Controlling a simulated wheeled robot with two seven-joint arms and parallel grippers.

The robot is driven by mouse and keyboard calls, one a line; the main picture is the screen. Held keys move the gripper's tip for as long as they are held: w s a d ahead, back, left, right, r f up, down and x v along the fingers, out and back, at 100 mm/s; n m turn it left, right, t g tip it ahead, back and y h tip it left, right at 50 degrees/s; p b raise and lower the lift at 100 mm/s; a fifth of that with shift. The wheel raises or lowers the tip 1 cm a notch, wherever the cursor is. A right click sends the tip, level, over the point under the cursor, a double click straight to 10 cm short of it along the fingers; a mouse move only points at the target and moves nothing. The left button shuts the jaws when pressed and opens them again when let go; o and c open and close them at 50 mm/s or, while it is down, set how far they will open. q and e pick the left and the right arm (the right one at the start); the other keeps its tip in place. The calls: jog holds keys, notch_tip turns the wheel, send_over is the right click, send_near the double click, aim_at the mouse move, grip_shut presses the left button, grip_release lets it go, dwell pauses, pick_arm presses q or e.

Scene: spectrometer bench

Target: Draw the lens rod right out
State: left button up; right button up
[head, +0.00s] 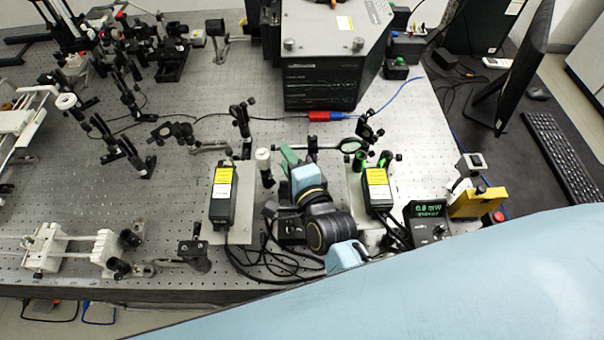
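A round lens in a dark ring (353,145) shows just beyond my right gripper, with a thin rod running left from it. I cannot tell for sure whether this is the lens rod, or whether it sits in a holder. My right gripper (301,156) points away from me toward the middle of the bench, close to the left end of that thin rod. Its fingers are small and partly hidden by my blue and black wrist. Whether they are apart, closed or touching the rod is unclear. My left gripper is out of view.
Black boxes with yellow labels (222,195) (377,188) stand on both sides of my wrist. A power meter (427,218) reads in green at the right. A large dark instrument (320,75) stands behind. Many mounts crowd the bench's left. Cables lie near the front edge.

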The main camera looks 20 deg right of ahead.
jog(key=p+v, duration=0.3)
jog(key=v, duration=0.5)
jog(key=shift+s+p, duration=0.2)
jog(key=shift+p, duration=0.15)
jog(key=shift+r, duration=0.1)
